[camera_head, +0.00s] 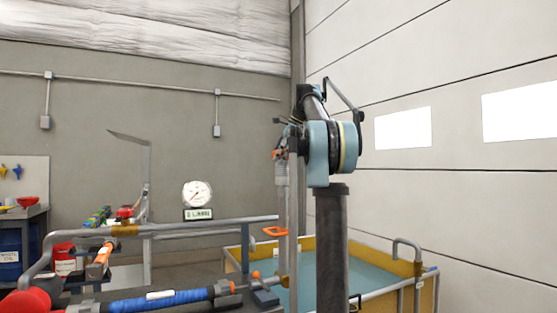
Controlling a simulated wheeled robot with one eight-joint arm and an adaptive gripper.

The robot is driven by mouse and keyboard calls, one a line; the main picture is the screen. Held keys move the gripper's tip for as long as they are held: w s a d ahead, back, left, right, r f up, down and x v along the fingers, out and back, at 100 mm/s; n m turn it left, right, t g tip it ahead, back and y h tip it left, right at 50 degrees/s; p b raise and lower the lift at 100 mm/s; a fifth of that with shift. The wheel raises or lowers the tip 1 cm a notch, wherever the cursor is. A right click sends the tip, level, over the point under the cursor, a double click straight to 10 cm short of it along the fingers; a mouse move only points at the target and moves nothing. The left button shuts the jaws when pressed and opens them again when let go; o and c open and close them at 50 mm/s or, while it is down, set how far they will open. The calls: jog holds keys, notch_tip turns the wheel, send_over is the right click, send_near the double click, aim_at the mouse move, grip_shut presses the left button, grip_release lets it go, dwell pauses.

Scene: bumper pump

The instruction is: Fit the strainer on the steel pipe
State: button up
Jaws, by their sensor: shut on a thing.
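My gripper (281,150) is small and partly hidden behind my arm, left of its blue joint. It is shut on a pale grey cylindrical piece (282,174) that hangs upright below it. I cannot tell whether this piece is the strainer or the upper end of the steel pipe. Below it, in line, a slim grey upright pipe (283,254) runs down in front of the yellow-walled tank. I cannot tell whether the two are joined or only overlap in the view. No other strainer can be made out.
A yellow-walled tank (409,300) of blue-green water stands behind my column. An orange loop handle (275,231) is beside the upright pipe. A grey horizontal pipe (200,225) and a blue-wrapped hose (160,302) cross the left foreground. A round gauge (197,194) stands behind.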

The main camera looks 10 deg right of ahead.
jog(key=shift+f, duration=1.4)
dwell(1.4)
jog(key=shift+c, duration=0.6)
jog(key=o, duration=1.2)
jog(key=shift+r, duration=3.9)
